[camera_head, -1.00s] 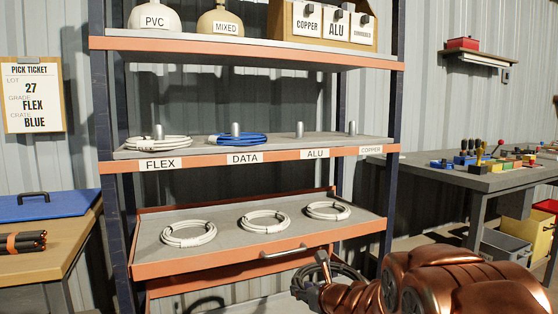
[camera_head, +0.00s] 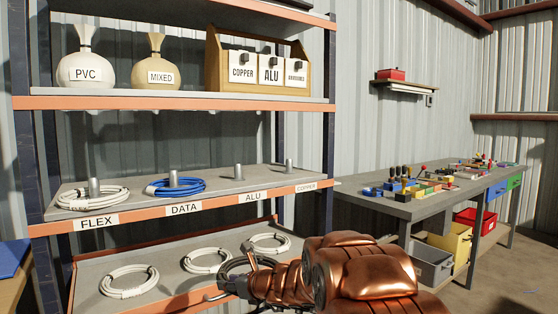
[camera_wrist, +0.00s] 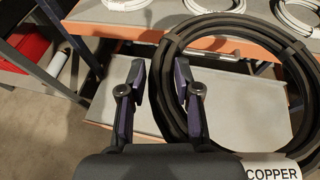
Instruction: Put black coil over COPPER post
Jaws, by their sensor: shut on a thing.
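The black coil (camera_head: 233,266) is held in my gripper (camera_head: 252,264), in front of the pull-out tray and below the post shelf in the head view. My arm hides part of the coil. In the wrist view, the coil (camera_wrist: 168,105) is a large ring reaching right from between the fingers of my gripper (camera_wrist: 162,85). The COPPER post (camera_head: 289,165) is a bare grey peg at the right end of the post shelf, above the COPPER label (camera_head: 307,187). It stands above and to the right of my gripper in the head view.
A white coil (camera_head: 85,198) lies around the FLEX post and a blue coil (camera_head: 180,187) around the DATA post. The ALU post (camera_head: 238,172) is bare. White coils (camera_head: 130,281) lie on the tray. A shelf upright (camera_head: 328,140) stands right of COPPER, before a workbench (camera_head: 420,207).

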